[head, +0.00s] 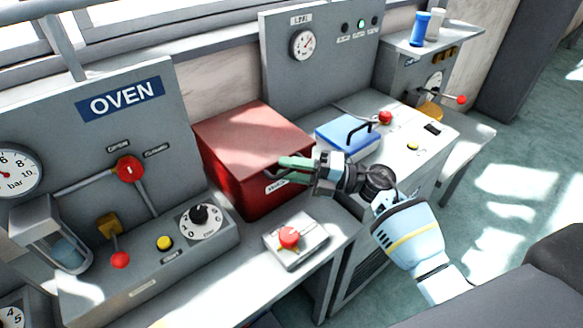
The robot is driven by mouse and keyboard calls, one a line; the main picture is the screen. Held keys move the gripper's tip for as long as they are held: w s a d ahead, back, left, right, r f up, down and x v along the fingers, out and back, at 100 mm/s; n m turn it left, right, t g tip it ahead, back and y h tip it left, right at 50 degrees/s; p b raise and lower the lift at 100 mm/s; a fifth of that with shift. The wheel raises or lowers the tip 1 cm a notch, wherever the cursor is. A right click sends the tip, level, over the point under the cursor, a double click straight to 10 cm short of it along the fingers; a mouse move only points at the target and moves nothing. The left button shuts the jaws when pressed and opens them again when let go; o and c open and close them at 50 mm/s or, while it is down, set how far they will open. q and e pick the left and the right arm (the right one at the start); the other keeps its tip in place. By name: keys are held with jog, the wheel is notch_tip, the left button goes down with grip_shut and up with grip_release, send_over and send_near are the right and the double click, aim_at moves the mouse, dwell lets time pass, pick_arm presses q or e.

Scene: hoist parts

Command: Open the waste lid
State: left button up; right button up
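A red box (243,174) with a flat red top (250,138) stands on the grey bench. Its top looks closed, and a small label on its front is partly covered and too small to read. My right gripper (279,167) is at the box's front right upper edge, its fingers pointing left. The two fingers look apart, with nothing clearly between them. I cannot tell whether they touch the box. My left gripper is not in view.
The oven panel (120,97) with levers and a dial stands left of the box. A red-button unit (295,239) sits in front. A blue lid with a black handle (347,134) lies to the right, close behind my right gripper.

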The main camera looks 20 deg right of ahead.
jog(key=shift+c, duration=0.2)
grip_shut()
jog(key=shift+w+r, duration=0.1)
